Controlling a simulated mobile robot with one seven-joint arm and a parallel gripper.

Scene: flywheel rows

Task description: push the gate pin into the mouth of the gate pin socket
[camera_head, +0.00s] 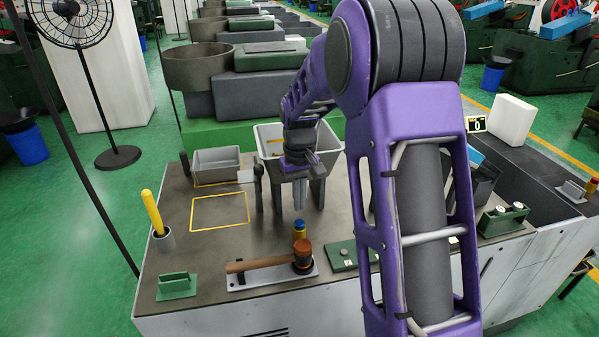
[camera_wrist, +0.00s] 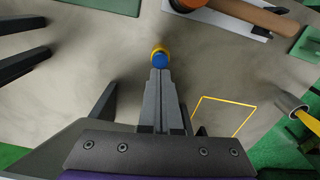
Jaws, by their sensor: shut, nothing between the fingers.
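A short upright cylinder with a blue upper part and yellow below (camera_head: 299,230) stands on the bench behind the hammer; I take it for the gate pin, but the frames do not confirm this. It also shows in the wrist view (camera_wrist: 159,58), just beyond my fingertips. My gripper (camera_head: 299,207) points down over the bench, its fingers shut together and empty. In the wrist view the fingertips (camera_wrist: 160,74) line up with the cylinder; I cannot tell whether they touch it. I cannot clearly make out the gate pin socket. A grey bracket (camera_head: 572,191) with a small yellowish piece beside it is at the far right.
A hammer (camera_head: 262,264) lies on a light holder at the bench front. A green block (camera_head: 176,286) and a cup with a yellow-handled tool (camera_head: 153,212) are left. A grey tray (camera_head: 216,161) and large bin (camera_head: 268,132) stand behind. A yellow outlined square (camera_head: 222,226) is empty.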

